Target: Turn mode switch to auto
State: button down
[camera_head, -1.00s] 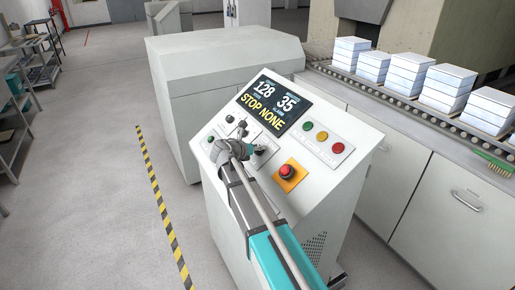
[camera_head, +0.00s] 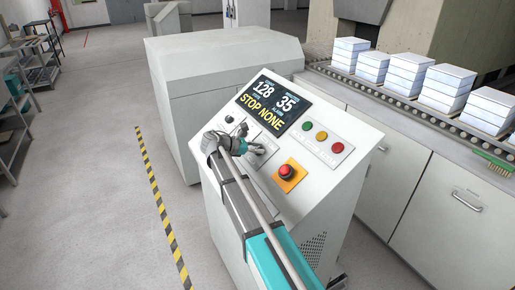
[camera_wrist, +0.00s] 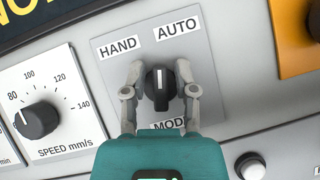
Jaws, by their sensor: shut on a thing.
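The mode switch (camera_wrist: 160,82) is a black knob with a white line on a grey plate marked HAND, AUTO and MODE. The white line points nearly straight up in the wrist view, between the two labels and closer to the AUTO label (camera_wrist: 177,29) than to the HAND label (camera_wrist: 118,47). My gripper (camera_wrist: 160,90) has one finger on each side of the knob and is shut on it. In the head view my gripper (camera_head: 254,149) is at the sloped control panel and hides most of the switch.
The panel display (camera_head: 268,104) reads 128, 35 and STOP NONE. A speed dial (camera_wrist: 37,119) sits left of the switch. A red emergency button on a yellow plate (camera_head: 288,173) and three coloured lamps (camera_head: 321,136) are to the right. A conveyor (camera_head: 413,104) carries stacked white blocks.

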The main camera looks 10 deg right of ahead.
jog(key=shift+s+m+g, duration=0.1)
jog(key=shift+m+g, duration=1)
jog(key=shift+m, duration=0.7)
jog(key=c, duration=0.7)
grip_release()
jog(key=shift+f, duration=0.1)
jog(key=shift+o, duration=0.2)
